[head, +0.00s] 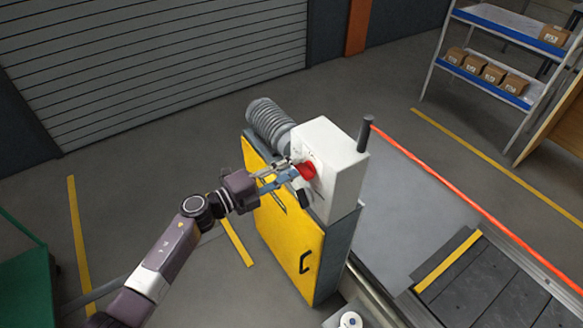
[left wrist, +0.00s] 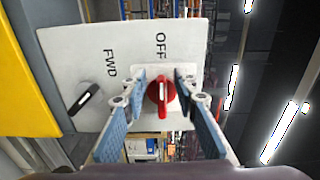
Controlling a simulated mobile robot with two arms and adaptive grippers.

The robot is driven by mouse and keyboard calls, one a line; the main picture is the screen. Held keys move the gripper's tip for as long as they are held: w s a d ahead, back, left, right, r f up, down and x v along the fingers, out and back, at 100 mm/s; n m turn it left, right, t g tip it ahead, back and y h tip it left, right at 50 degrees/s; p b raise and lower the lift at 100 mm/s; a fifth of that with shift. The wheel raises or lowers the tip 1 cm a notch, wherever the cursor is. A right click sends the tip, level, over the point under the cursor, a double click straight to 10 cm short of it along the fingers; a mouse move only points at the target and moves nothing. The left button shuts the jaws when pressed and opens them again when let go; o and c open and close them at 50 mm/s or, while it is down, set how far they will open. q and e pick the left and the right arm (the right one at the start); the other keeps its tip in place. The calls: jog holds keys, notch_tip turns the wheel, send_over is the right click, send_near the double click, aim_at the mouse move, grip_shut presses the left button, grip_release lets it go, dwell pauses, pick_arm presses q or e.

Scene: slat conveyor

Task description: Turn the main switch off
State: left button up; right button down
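The main switch is a red rotary knob (head: 308,170) on the face of a white control box (head: 342,158). In the left wrist view the red knob (left wrist: 161,92) shows a white mark on its handle, and the handle stands upright in the picture. The word OFF is printed above it. My left gripper (head: 287,175) is at the box face. In the left wrist view its blue-padded fingers (left wrist: 160,84) are open, one on each side of the knob, with small gaps visible. My right gripper is in neither view.
A black selector knob (left wrist: 84,98) marked FWD sits beside the switch. The box is on a yellow-fronted cabinet (head: 288,232), with a grey ribbed hose (head: 268,122) behind. The slat conveyor (head: 490,285) lies to the right. A shelf with cartons (head: 485,70) stands far right.

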pick_arm(q)
jog(key=shift+a, duration=0.1)
jog(key=v, duration=1.2)
jog(key=a+f+n+t+y, duration=0.25)
jog(key=a+f+n, duration=0.2)
jog(key=f, duration=0.35)
jog(key=a+f+n+t+y, duration=0.1)
jog(key=a+f+n+y, duration=0.25)
jog(key=f+n, duration=0.35)
jog(key=s+a+f+n+g+y, duration=0.1)
jog(key=s+a+f+n+y, duration=0.2)
jog(key=f, duration=0.6)
jog(key=s+a+f+n+g+y, duration=0.2)
jog(key=s+f+n+y, duration=0.15)
jog(key=f, duration=0.55)
jog(key=s+f+n+g, duration=0.2)
jog(key=s+f, duration=0.5)
jog(key=s, duration=0.6)
jog(key=s+d+f+n+g+y, duration=0.1)
jog(key=s+f+n+g, duration=0.2)
jog(key=s+f, duration=0.4)
jog(key=s+f+n+g+y, duration=0.1)
jog(key=s+f+n+g, duration=0.2)
jog(key=s, duration=1.8)
notch_tip(320, 180, down, 5)
jog(key=shift+d+r+g+b, duration=0.1)
jog(key=shift+d+g+b, duration=0.25)
jog(key=shift+g, duration=0.7)
